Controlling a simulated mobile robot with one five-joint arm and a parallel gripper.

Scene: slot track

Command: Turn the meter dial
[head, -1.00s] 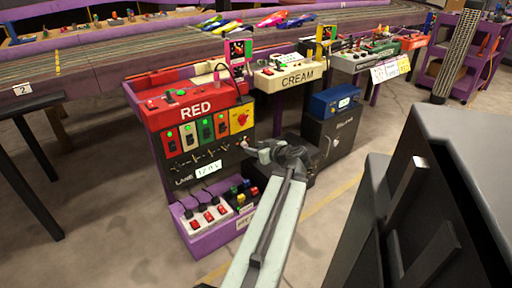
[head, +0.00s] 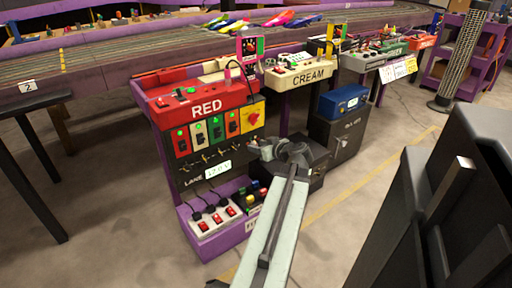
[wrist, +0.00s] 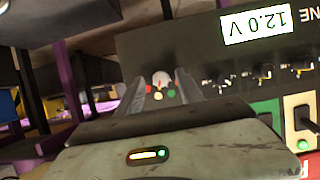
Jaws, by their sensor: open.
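The red control console (head: 205,107) has a yellow panel (head: 252,117) with a red knob on it. Below the panels a small white meter display (head: 218,170) is lit; it reads 12.0 V, upside down, in the wrist view (wrist: 257,22). I cannot tell for sure which part is the meter dial. My gripper (head: 253,146) is at the console's right side, just below the yellow panel. In the wrist view my gripper (wrist: 162,88) is open, with a pale round thing and small coloured dots showing between the fingers. Whether it touches anything is unclear.
Several small metal switches (wrist: 264,71) line the black panel beside the display. A purple shelf (head: 205,245) below holds a white power strip (head: 214,219). A cream console (head: 300,73) and a blue box (head: 342,101) stand to the right.

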